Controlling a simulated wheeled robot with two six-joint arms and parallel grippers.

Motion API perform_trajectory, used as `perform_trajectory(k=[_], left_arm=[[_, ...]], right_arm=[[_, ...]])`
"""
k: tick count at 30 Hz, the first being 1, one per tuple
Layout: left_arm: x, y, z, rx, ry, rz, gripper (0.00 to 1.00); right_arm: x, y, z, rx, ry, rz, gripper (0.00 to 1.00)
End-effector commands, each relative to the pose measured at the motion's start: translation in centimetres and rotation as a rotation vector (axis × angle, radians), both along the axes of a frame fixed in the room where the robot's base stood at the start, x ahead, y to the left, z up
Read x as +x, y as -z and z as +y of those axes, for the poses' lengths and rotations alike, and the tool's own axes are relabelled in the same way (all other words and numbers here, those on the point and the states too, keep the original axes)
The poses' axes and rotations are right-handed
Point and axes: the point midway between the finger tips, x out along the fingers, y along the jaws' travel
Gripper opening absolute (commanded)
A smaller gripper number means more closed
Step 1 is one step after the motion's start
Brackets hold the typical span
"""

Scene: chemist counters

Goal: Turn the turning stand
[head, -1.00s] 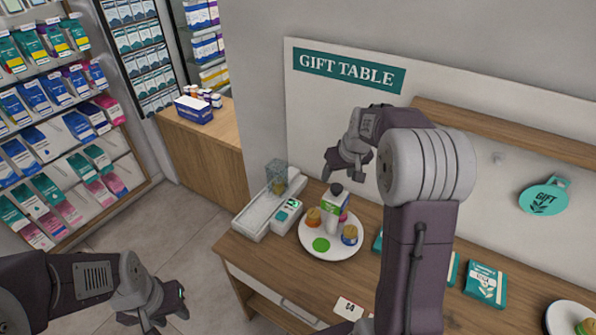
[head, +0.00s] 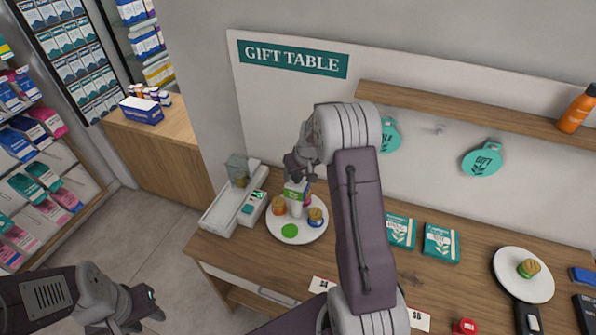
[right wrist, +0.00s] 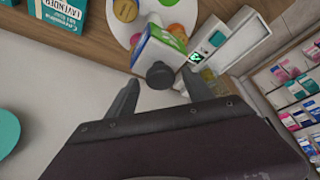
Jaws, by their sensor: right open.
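The turning stand (head: 308,237) is a white round plate on the wooden gift table, and it also shows in the right wrist view (right wrist: 188,13). It bears a green disc (head: 290,231), an orange jar (head: 279,206), a blue jar with a tan top (head: 316,217) and a white-and-green bottle (head: 294,195) with a black cap (right wrist: 160,75). My right gripper (right wrist: 160,92) is open above the stand, its fingers either side of the black cap, with no clear contact. My left gripper (head: 143,304) hangs over the floor at lower left; its jaws are too unclear to judge.
A white tray (head: 222,215) and a small device with a green screen (head: 253,207) stand just left of the stand. Teal packets (head: 440,243) and a white plate (head: 510,285) lie to the right. A shelf (head: 470,117) runs along the wall behind.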

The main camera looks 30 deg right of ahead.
Motion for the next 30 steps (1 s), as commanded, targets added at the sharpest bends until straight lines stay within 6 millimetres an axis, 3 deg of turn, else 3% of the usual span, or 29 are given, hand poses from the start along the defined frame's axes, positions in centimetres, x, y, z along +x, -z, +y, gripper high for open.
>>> perform_trajectory(k=[4,9,11,30], left_arm=[[0.0,0.0,0.0,0.0,0.0,0.0,0.36],[0.0,0.1,0.0,0.0,0.0,0.0,0.36],[0.0,0.1,0.0,0.0,0.0,0.0,0.36],[0.0,-1.1,0.0,0.0,0.0,0.0,0.36]], right_arm=[[0.0,0.0,0.0,0.0,0.0,0.0,0.6],[0.0,0.0,0.0,0.0,0.0,-0.001,0.13],[0.0,0.0,0.0,0.0,0.0,-0.001,0.0],[0.0,-0.2,0.1,0.0,0.1,0.0,0.0]])
